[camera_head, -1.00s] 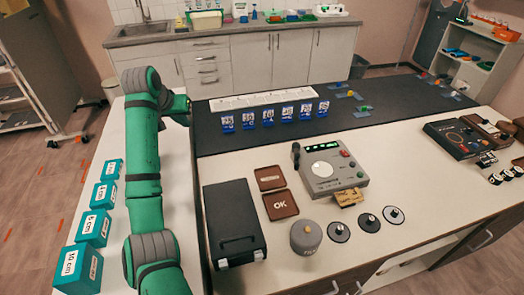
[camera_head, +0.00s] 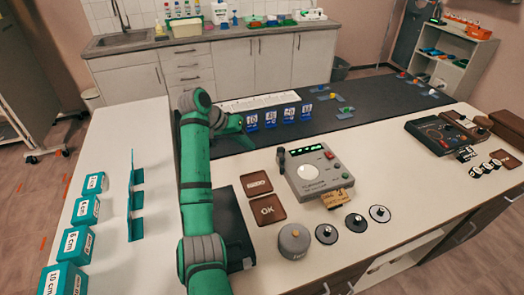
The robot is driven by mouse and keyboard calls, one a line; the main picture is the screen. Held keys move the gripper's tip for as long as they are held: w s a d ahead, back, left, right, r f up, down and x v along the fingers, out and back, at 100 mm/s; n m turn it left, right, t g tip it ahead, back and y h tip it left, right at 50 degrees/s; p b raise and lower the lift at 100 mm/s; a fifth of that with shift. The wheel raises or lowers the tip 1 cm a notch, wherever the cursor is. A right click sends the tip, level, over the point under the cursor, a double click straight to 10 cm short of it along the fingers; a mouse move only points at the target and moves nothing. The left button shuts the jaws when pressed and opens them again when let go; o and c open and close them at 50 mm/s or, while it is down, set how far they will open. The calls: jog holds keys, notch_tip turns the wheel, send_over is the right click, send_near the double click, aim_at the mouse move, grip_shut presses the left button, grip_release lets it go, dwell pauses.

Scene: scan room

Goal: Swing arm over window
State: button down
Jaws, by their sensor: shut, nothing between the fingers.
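A grey scanner-like device (camera_head: 314,177) stands on the white bench, right of my arm. Its round pale window (camera_head: 308,172) faces up and looks uncovered. A black upright piece (camera_head: 281,158), perhaps its swing arm, stands at the device's left edge, beside the window. My green arm rises from the bottom and bends right at the top. My gripper (camera_head: 241,126) is at its end, up and left of the device and apart from it. It looks shut and empty; its fingers are small and hard to make out.
A black case (camera_head: 231,225) lies partly behind my arm. Two brown trays (camera_head: 268,209) and a grey cylinder (camera_head: 294,241) sit near the device. Blue number stands (camera_head: 271,118) line the dark mat. Teal boxes (camera_head: 66,246) stand at left.

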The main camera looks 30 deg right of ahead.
jog(key=s+d+f, duration=0.3)
jog(key=d+f, duration=0.4)
jog(key=d, duration=0.1)
jog(key=shift+d+f, duration=0.25)
jog(key=shift+f, duration=0.1)
